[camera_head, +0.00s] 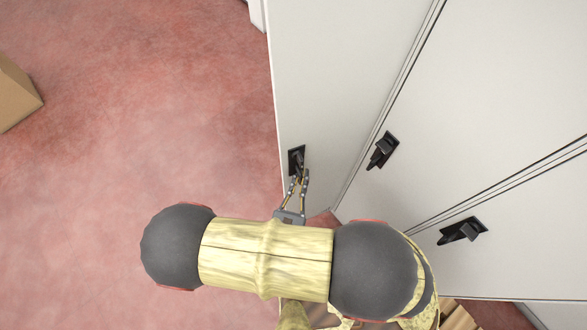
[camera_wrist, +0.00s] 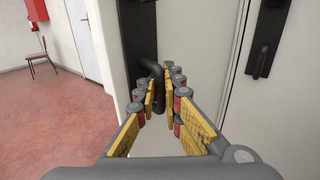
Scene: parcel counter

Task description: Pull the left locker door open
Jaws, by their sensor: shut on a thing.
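The left locker door (camera_head: 335,70) is a tall pale panel with a black handle (camera_head: 296,158) near its left edge. A narrow seam runs between it and the neighbouring door; I cannot tell whether it stands slightly ajar. My gripper (camera_head: 301,174) is at this handle, with its fingers closed in on the lever. In the wrist view the black handle plate (camera_wrist: 138,35) is upright, and its curved lever passes between the yellow-padded fingers of my gripper (camera_wrist: 161,85). The fingers partly hide the lever's lower end.
Neighbouring locker doors carry black handles (camera_head: 382,150) and (camera_head: 462,231) to the right. A cardboard box (camera_head: 16,95) stands on the red floor at far left. The floor (camera_head: 150,120) left of the lockers is clear. A chair (camera_wrist: 41,58) and red wall box (camera_wrist: 37,9) are farther off.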

